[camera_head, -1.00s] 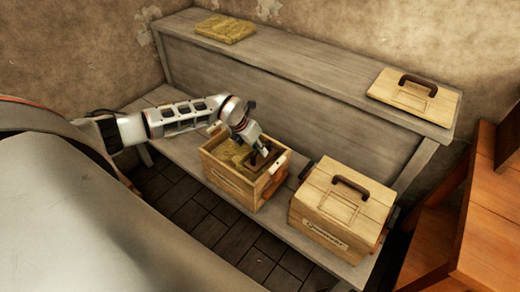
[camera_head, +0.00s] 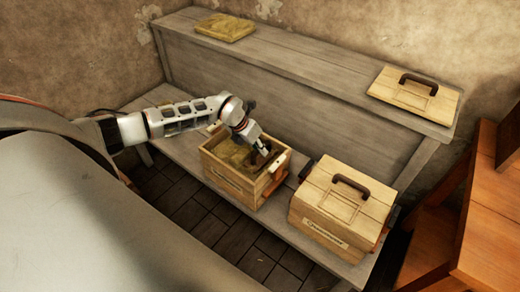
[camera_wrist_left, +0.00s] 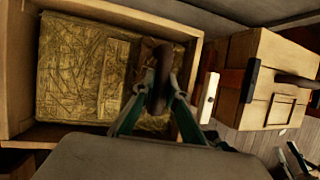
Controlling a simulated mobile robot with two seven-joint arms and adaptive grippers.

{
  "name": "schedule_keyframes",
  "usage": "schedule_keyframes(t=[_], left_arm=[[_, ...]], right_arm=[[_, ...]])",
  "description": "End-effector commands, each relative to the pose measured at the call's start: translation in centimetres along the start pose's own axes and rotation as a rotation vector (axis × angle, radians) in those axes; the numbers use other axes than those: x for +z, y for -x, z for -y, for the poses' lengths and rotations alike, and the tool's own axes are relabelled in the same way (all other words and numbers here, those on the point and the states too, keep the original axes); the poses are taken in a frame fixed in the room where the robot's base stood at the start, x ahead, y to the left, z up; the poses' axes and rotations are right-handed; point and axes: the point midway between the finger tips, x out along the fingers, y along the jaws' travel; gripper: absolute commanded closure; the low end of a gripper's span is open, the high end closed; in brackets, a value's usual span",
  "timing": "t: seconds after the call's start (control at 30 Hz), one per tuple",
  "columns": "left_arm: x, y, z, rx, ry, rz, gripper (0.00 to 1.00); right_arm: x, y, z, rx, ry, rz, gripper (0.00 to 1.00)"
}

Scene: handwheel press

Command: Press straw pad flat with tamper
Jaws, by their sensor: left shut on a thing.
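An open wooden box (camera_head: 235,187) stands on the bench, with a straw pad (camera_wrist_left: 65,70) lying inside it; the pad also shows in the head view (camera_head: 231,153). My left gripper (camera_head: 261,154) reaches down into the right part of this box. In the left wrist view its fingers (camera_wrist_left: 158,98) are shut on the dark handle of the tamper (camera_wrist_left: 163,72). The gripper and handle hide part of the tamper, so I cannot tell whether it touches the straw. Finger-like parts, seemingly my right gripper (camera_wrist_left: 296,158), show at the lower right corner there.
A closed wooden box (camera_head: 338,212) with a dark handle stands right of the open one. On the raised back shelf lie another straw pad (camera_head: 225,27) at left and a handled lid (camera_head: 414,93) at right. Orange-brown wooden furniture (camera_head: 490,215) stands at far right.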

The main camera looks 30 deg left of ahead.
Motion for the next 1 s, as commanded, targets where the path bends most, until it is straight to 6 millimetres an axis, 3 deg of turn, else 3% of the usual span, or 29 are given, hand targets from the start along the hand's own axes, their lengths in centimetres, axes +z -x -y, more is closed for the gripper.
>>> schedule_keyframes(t=[1.0], left_arm=[[-0.45,-0.46,-0.03,0.0,-0.001,-0.006,1.0]], right_arm=[[-0.61,0.18,-0.06,0.001,0.0,-0.007,0.6]])
